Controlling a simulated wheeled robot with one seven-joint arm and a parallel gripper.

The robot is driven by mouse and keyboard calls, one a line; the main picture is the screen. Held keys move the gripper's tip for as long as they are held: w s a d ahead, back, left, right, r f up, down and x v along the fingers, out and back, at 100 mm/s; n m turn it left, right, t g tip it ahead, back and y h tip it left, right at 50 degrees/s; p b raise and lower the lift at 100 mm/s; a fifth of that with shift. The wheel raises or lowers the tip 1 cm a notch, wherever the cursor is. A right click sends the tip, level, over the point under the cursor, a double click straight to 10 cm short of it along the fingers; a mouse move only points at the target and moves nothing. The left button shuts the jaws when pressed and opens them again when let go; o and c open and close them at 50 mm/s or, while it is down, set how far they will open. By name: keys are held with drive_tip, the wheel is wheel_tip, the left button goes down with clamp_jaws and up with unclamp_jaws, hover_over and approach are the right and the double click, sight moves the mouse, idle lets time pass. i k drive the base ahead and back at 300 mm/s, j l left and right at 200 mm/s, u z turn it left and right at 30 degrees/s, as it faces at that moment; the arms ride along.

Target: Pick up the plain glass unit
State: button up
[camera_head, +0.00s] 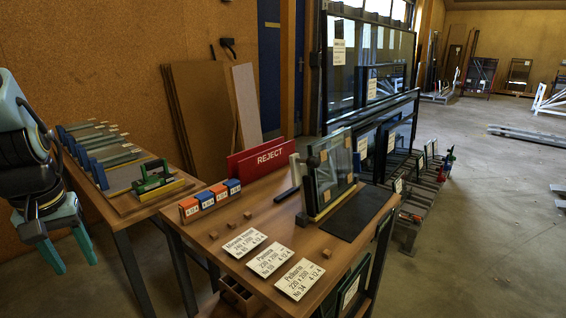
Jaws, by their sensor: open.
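Glass units (332,168) stand upright, close together, in a low holder on the right part of the wooden table (226,226). Small cork-coloured pads sit on the face of the front one. I cannot tell from this view which unit is the plain one. My gripper (72,258) hangs at the far left with its two teal fingers apart and pointing down. It is empty and well away from the glass units, left of the table and in front of the side bench.
A dark mat (358,213), three white labels (268,259), small wooden blocks and coloured boxes (210,200) lie on the table. A red REJECT sign (262,158) stands behind. The side bench (121,243) holds tools. A floor rack (408,210) stands right; floor beyond is mostly clear.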

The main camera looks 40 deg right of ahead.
sight(331, 175)
drive_tip(key=k+l+u, duration=0.15)
drive_tip(key=u, duration=0.3)
drive_tip(key=k+l+u, duration=0.2)
drive_tip(key=u, duration=0.2)
drive_tip(key=k+l+u, duration=0.15)
drive_tip(key=u, duration=0.3)
drive_tip(key=k+u, duration=0.3)
drive_tip(key=u, duration=0.15)
drive_tip(key=k+u, duration=0.2)
drive_tip(key=u, duration=0.2)
drive_tip(key=k+l+u, duration=0.2)
drive_tip(key=k+u, duration=0.55)
drive_tip(key=k, duration=0.15)
drive_tip(key=k+j+u, duration=0.1)
drive_tip(key=k+u, duration=0.25)
drive_tip(key=k, duration=0.15)
